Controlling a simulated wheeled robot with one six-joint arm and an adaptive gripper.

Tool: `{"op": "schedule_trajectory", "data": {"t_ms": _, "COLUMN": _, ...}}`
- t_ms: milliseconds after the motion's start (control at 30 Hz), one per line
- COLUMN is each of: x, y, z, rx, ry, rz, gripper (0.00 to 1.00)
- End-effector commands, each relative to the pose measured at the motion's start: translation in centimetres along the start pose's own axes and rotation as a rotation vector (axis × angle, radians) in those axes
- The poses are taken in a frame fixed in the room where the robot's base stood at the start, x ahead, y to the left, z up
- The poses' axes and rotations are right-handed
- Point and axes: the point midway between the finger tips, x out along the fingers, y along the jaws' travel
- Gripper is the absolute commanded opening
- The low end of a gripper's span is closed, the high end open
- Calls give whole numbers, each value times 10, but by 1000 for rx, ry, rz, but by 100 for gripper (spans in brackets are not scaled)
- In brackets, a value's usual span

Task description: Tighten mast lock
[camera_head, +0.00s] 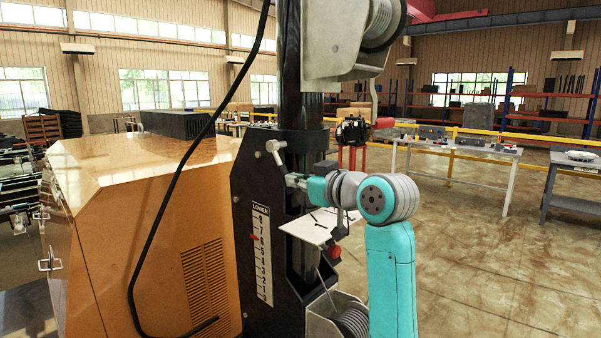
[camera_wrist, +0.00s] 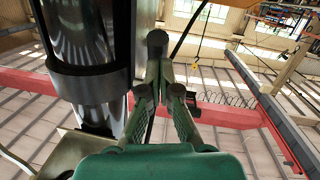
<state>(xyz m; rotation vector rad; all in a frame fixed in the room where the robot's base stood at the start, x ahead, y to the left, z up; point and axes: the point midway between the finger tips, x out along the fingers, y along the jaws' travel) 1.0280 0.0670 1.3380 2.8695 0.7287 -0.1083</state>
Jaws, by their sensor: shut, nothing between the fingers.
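The mast lock (camera_head: 273,147) is a light grey handle with a rounded end, on the black bracket beside the dark mast (camera_head: 293,85). In the wrist view its dark round end (camera_wrist: 157,42) stands just beyond the fingertips, with its stem running down behind them. My gripper (camera_head: 290,180) is at the lower end of the handle, reaching in from the right. In the wrist view my gripper (camera_wrist: 160,92) is shut with nothing held. Whether a finger touches the handle cannot be told. The shiny mast (camera_wrist: 82,50) rises close on the left in that view.
An orange generator housing (camera_head: 130,190) stands left of the mast, with a black cable (camera_head: 180,165) hanging in front. A numbered scale plate (camera_head: 262,255) is below the lock. A winch drum (camera_head: 380,22) hangs above.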

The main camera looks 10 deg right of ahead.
Motion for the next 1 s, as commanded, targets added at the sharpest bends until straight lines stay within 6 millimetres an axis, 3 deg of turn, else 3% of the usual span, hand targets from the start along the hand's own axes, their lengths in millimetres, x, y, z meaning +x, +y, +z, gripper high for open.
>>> {"op": "schedule_trajectory", "data": {"t_ms": 500, "x": 25, "y": -6, "z": 20, "rx": 1, "ry": -4, "rz": -1, "gripper": 0}}
{"op": "schedule_trajectory", "data": {"t_ms": 1000, "x": 28, "y": -7, "z": 21, "rx": 1, "ry": -3, "rz": -1, "gripper": 0}}
